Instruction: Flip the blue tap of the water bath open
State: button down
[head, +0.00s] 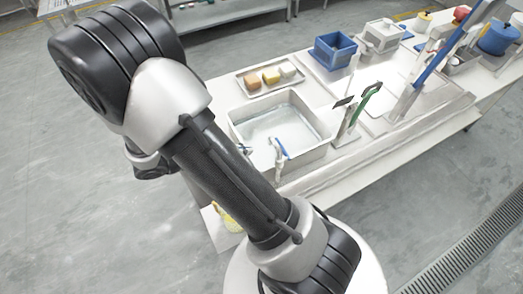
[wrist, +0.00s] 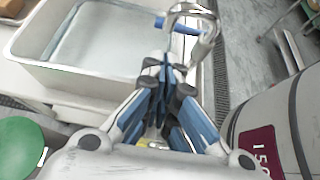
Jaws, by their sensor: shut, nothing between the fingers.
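The water bath is a pale rectangular basin (head: 322,142) with clear water in it, on the table. It also shows in the wrist view (wrist: 30,50). Its tap (head: 280,165) stands at the near side of the basin. In the wrist view the tap has a curved chrome body (wrist: 205,45) and a blue lever (wrist: 182,25) lying roughly crosswise. My gripper (wrist: 167,66) is shut and empty, its fingertips just short of the tap in the picture. I cannot tell whether they touch it. In the head view my arm hides most of the gripper.
A tray with several blocks (head: 267,78) and a blue crate (head: 336,50) stand behind the basin. A stand with a green handle (head: 366,100) is to its right. In the wrist view a green round thing (wrist: 20,142) is at left and a grey drum (wrist: 275,125) at right.

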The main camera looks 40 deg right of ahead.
jog(key=b+x, duration=0.3)
jog(key=x, duration=0.6)
jog(key=shift+s+d+f, duration=0.15)
jog(key=shift+d+f, duration=0.05)
jog(key=shift+d, duration=0.1)
jog(key=shift+r+p, duration=0.8)
jog(key=shift+r, duration=0.05)
